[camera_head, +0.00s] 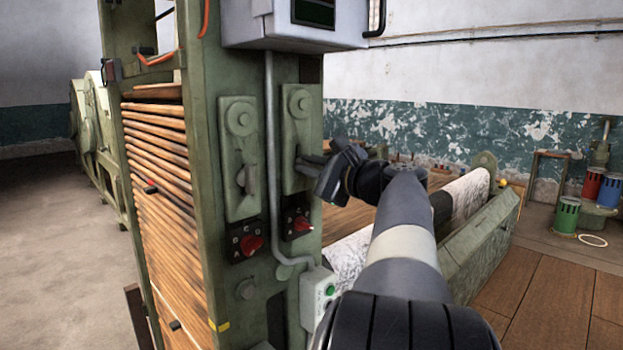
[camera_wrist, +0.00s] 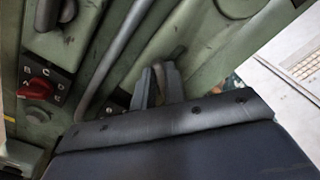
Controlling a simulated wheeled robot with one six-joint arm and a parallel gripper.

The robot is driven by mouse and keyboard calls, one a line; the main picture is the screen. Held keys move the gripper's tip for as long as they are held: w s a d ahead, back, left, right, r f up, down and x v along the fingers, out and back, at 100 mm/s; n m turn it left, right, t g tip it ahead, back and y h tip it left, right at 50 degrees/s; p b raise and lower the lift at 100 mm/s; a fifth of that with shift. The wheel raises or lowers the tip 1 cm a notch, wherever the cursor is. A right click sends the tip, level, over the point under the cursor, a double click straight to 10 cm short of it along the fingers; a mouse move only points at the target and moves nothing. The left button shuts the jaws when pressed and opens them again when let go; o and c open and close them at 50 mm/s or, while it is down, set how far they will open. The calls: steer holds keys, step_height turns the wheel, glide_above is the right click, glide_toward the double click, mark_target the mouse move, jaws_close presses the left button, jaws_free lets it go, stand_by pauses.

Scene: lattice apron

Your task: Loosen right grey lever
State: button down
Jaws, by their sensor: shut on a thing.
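The right green lever plate (camera_head: 298,125) is on the upright green machine post, with a round boss at its top. The right grey lever is mostly hidden by my gripper (camera_head: 309,164), which reaches in from the right at the plate's lower half. In the wrist view the two fingers of my gripper (camera_wrist: 158,86) are close together against the post, shut on the lever; its exact tilt cannot be told. The left grey lever (camera_head: 241,178) stands on its own plate to the left, apart from my gripper.
Red rotary knobs sit below the plates, left (camera_head: 252,243) and right (camera_head: 302,224). A grey conduit pipe (camera_head: 271,150) runs between the plates. A control box (camera_head: 295,25) overhangs above. Open floor lies left.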

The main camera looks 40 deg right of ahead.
steer(key=shift+f+n+b, duration=0.15)
steer(key=shift+n+b, duration=0.3)
steer(key=shift+n, duration=0.15)
steer(key=c, duration=1.5)
jaws_free()
steer(key=shift+a, duration=0.1)
steer(key=shift+o, duration=0.2)
steer(key=s+b, duration=0.1)
steer(key=s, duration=0.9)
steer(key=shift+s+d+b, duration=0.3)
steer(key=shift+s+d, duration=0.1)
steer(key=shift+d, duration=0.05)
steer(key=w, duration=0.3)
steer(key=w+p, duration=0.1)
steer(key=w, duration=0.3)
steer(key=w+a, duration=0.1)
steer(key=w, duration=0.3)
steer(key=shift+p, duration=0.3)
steer(key=shift+s, duration=0.1)
